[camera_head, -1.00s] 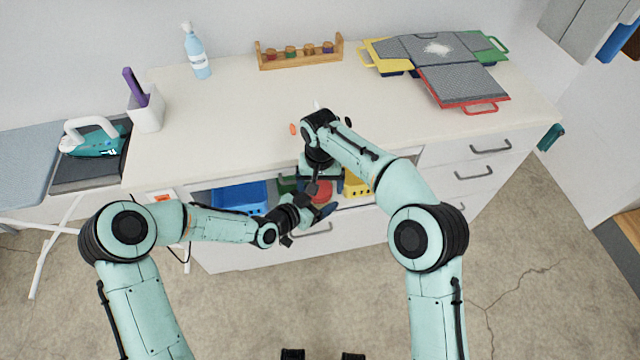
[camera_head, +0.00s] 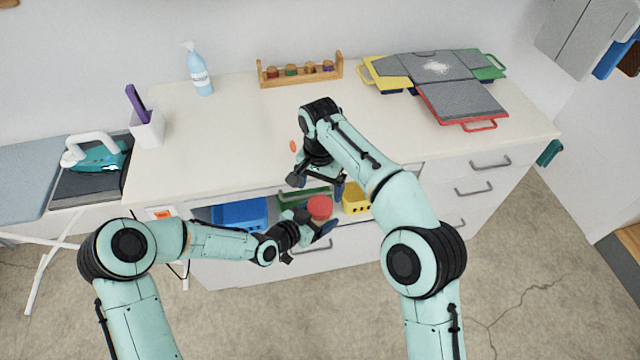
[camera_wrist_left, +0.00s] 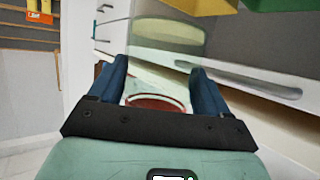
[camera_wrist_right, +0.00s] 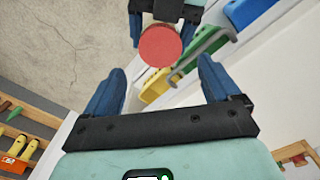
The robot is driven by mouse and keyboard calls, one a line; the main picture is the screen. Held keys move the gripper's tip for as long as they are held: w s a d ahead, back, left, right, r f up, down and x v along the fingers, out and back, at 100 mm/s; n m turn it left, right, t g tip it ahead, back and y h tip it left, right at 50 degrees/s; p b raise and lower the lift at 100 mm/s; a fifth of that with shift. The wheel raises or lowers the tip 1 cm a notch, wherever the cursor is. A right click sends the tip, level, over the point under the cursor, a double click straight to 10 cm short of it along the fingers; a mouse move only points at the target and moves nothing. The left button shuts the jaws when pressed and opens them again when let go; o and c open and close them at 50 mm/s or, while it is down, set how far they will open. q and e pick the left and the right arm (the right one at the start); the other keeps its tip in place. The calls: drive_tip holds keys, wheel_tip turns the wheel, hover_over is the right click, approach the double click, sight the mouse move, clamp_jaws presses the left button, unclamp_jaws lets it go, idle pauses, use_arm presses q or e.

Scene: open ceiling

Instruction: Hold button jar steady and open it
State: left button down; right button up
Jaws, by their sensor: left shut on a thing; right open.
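The button jar (camera_wrist_left: 165,48) is clear glass and sits between the fingers of my left gripper (camera_wrist_left: 155,85), which is shut on it. Its round red lid (camera_head: 320,207) faces up in the head view. The lid also shows in the right wrist view (camera_wrist_right: 159,46), beyond my fingertips. My left gripper (camera_head: 318,226) holds the jar in front of the open drawer. My right gripper (camera_head: 316,184) is open and empty, just above the lid and apart from it. The lid appears to be on the jar; the jar's contents cannot be made out.
The open drawer holds a blue bin (camera_head: 238,214), a green bin (camera_head: 300,196) and a yellow bin (camera_head: 356,200). The counter (camera_head: 230,140) above has free room.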

sight(320, 205)
drive_tip(key=shift+r+m, duration=0.25)
drive_tip(key=shift+m, duration=0.45)
wheel_tip(320, 205, down, 8)
drive_tip(key=shift+r, duration=0.15)
drive_tip(key=c, duration=1.1)
drive_tip(key=n, duration=0.6)
drive_tip(key=o, duration=1.1)
